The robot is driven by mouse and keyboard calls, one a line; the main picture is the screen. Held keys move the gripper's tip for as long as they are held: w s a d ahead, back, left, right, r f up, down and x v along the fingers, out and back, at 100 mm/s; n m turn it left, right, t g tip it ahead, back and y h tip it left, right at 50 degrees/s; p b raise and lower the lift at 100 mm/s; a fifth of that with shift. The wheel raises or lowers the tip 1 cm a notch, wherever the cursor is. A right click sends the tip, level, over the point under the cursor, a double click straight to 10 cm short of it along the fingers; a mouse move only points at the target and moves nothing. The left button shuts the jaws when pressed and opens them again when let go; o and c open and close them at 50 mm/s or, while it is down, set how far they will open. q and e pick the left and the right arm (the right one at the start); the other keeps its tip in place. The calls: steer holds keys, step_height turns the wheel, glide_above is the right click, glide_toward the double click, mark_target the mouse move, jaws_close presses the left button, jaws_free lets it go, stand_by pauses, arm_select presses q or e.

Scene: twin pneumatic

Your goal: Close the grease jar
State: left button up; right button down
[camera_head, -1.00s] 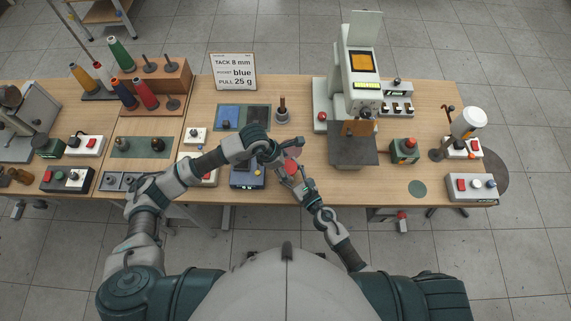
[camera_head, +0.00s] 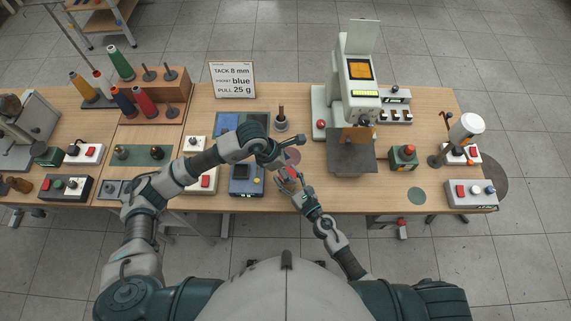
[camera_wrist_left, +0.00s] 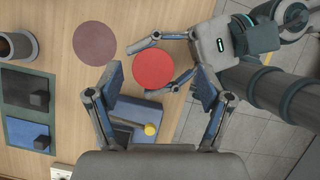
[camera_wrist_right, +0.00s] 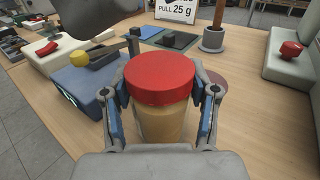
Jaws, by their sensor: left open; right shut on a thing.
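The grease jar has a tan body (camera_wrist_right: 160,124) and a red lid (camera_wrist_right: 157,78), seen close in the right wrist view. The lid sits on top of the jar; whether it is fully tight I cannot tell. My right gripper (camera_wrist_right: 160,112) is shut on the jar body, one finger on each side below the lid. My left gripper (camera_wrist_left: 155,88) is open, its two fingers apart on either side of the red lid (camera_wrist_left: 153,68) as seen from above, not visibly touching it. In the head view both grippers meet near the front of the table, partly hiding the jar.
A mauve disc (camera_wrist_left: 94,38) lies flat on the table beside the jar. A blue device with a yellow knob (camera_head: 245,180) stands just left of it. A cup with a brown handle (camera_head: 281,122) stands behind. A press (camera_head: 352,150) stands to the right.

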arm_select(q)
steer(key=s+d+r+n+g+h, duration=0.4)
steer(key=d+r+n+h, duration=0.5)
steer(key=d+r, duration=0.6)
steer(key=w+r+n+t+h, duration=0.5)
steer(key=w+r+n+t, duration=0.55)
steer(key=n, duration=0.95)
steer(key=w+a+f+n+y, duration=0.25)
steer(key=f+n+y, duration=0.4)
steer(key=n, duration=0.35)
steer(key=w+a+f+n+y, duration=0.2)
steer(key=w+f+n+y, duration=0.25)
steer(key=f+n, duration=0.4)
steer(key=s+a+f+n+g+y, duration=0.2)
steer(key=s+a, duration=0.1)
steer(key=s, duration=0.1)
steer(key=s+a+f+n+g+y, duration=0.2)
steer(key=s+a+n+y, duration=0.1)
steer(key=s, duration=0.1)
steer(key=s+a+f+n+g+y, duration=0.2)
steer(key=s+a+f+n, duration=0.1)
steer(key=s+a, duration=0.1)
steer(key=shift+f+g+y, duration=0.1)
steer(key=shift+g+y, duration=0.2)
steer(key=shift+g, duration=0.05)
steer(key=shift+s+a+n, duration=0.25)
steer(key=shift+s+a, duration=0.05)
steer(key=shift+s, duration=0.15)
